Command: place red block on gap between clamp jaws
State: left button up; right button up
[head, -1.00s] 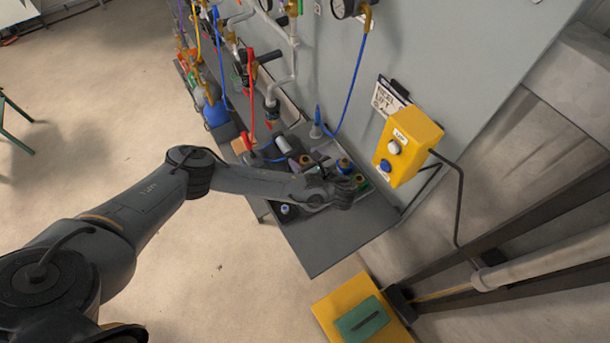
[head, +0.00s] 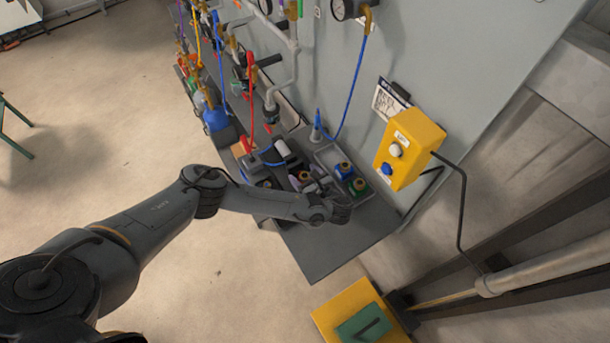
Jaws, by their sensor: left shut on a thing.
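My left gripper (head: 340,212) is over the front part of the grey bench shelf. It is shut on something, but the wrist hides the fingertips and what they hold. I cannot make out a separate red block in the gripper. A small orange-red block-like thing (head: 240,147) sits farther back at the bench's left edge; I cannot tell if it is the red block. Dark grey fixtures (head: 262,170) stand on the shelf behind my forearm. I cannot make out the clamp jaws or their gap for certain. My right gripper is not in view.
A grey tray (head: 326,154) holds blue and green fittings with brass tops. A yellow button box (head: 408,148) juts from the panel at right. Hoses (head: 353,95) hang along the panel. The shelf's front corner (head: 320,252) is bare. A yellow stand (head: 340,301) is below.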

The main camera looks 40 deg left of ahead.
pick_arm(q)
jog(key=shift+f, duration=0.1)
jog(key=o, duration=1.3)
jog(key=shift+c, duration=0.2)
jog(key=p+v, duration=0.1)
jog(key=v, duration=0.8)
jog(key=shift+d, duration=0.15)
jog(key=p+v, duration=0.2)
jog(key=v, duration=0.1)
jog(key=shift+w+p, duration=0.1)
jog(key=shift+p, duration=0.2)
